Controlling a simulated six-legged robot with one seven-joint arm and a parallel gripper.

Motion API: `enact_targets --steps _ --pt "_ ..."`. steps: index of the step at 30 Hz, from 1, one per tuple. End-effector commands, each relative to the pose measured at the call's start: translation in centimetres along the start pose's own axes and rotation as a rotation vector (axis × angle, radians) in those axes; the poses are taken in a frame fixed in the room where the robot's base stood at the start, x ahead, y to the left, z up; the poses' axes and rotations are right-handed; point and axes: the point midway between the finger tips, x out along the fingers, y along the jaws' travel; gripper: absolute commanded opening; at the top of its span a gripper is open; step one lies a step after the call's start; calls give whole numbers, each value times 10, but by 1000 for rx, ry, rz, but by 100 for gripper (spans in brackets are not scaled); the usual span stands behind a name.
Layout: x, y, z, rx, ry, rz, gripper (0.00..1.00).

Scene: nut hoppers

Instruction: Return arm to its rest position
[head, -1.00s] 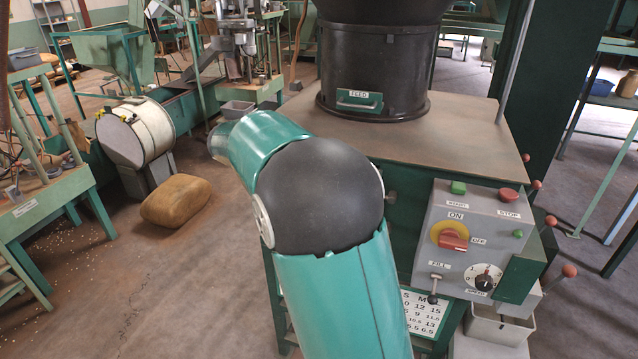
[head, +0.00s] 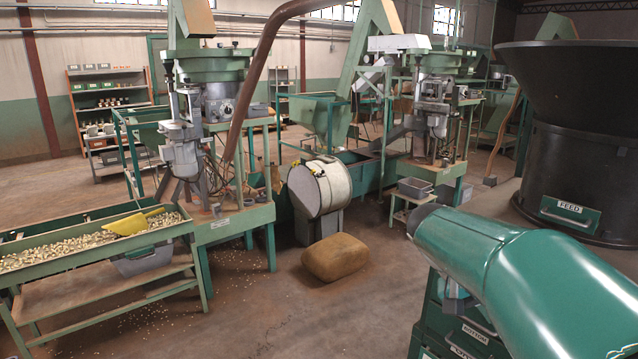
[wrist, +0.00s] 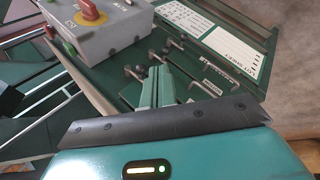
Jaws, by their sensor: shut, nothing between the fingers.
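My teal arm reaches in from the lower right of the head view, in front of the machine with the black hopper (head: 582,150). My gripper (wrist: 158,72) shows in the wrist view as two green fingers side by side, shut and empty. It is in front of a dark green cabinet front with handles and labels. I cannot tell whether the fingers touch it. The gripper is not clearly visible in the head view, where my arm hides part of the cabinet.
The grey control box with a red knob (wrist: 92,10) is upper left in the wrist view, near the fingers. A white lot sheet (wrist: 198,27) is on the cabinet. A brown sack (head: 335,257) lies on the floor by a white drum (head: 322,187). Open floor lies left of the sack.

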Motion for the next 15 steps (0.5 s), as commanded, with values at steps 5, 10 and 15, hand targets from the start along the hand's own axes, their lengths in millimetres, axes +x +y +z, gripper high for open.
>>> enact_targets --steps 5,10,15 --pt "-13 -19 51 -71 108 -225 0" --pt "-24 -42 96 -126 231 -417 0" --pt "-34 -65 138 -160 372 -588 0"
